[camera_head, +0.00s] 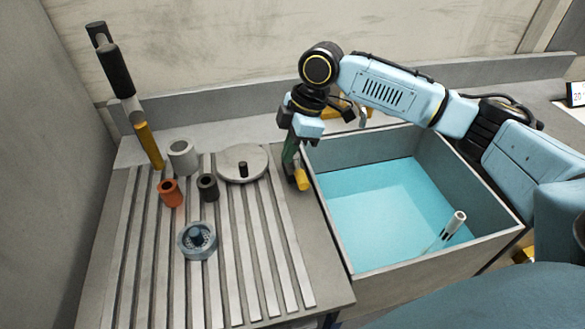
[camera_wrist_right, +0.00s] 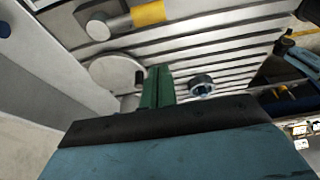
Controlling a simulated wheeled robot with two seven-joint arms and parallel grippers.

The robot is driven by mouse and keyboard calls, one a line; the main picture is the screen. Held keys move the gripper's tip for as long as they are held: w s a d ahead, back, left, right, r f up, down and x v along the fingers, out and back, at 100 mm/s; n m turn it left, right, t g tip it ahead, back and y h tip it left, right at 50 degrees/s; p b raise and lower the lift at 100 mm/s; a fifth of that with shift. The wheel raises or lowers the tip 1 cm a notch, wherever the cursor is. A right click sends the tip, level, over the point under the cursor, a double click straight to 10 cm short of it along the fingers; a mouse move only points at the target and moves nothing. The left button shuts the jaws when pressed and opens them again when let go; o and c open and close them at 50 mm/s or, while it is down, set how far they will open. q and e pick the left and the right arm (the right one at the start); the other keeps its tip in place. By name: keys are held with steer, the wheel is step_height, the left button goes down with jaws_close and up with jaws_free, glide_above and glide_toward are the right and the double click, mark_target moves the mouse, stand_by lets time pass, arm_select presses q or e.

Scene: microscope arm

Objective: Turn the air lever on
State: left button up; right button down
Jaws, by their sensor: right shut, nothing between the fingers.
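The lever that I take for the air lever has a yellow grip (camera_head: 301,178) beside the left edge of the basin. The right wrist view shows its yellow grip (camera_wrist_right: 149,13) and a grey rod leading to a round grey hub (camera_wrist_right: 97,27). In the head view the hub is hidden behind my arm. My right gripper (camera_head: 290,170) points down just left of the yellow grip. Its green fingers (camera_wrist_right: 158,87) are shut and empty, and the wrist view shows a gap between them and the lever. In the head view I cannot tell whether they touch. My left gripper is out of view.
A grey disc with a black peg (camera_head: 235,174), a blue ring part (camera_head: 197,250) and several small cylinders stand on the slatted board (camera_head: 250,290). A tall black post with a yellow base (camera_head: 148,146) stands behind. The basin (camera_head: 380,205) holds a pale tube (camera_head: 456,222).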

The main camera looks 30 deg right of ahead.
mark_target(298, 172)
steer(key=x, duration=0.9)
steer(key=shift+a+f, duration=0.15)
steer(key=shift+f, duration=0.15)
steer(key=d, duration=0.3)
steer(key=shift+s+d+r, duration=0.1)
steer(key=shift+s+r, duration=0.2)
steer(key=shift+s, duration=0.1)
steer(key=shift+s+d, duration=0.1)
steer(key=shift+d, duration=0.2)
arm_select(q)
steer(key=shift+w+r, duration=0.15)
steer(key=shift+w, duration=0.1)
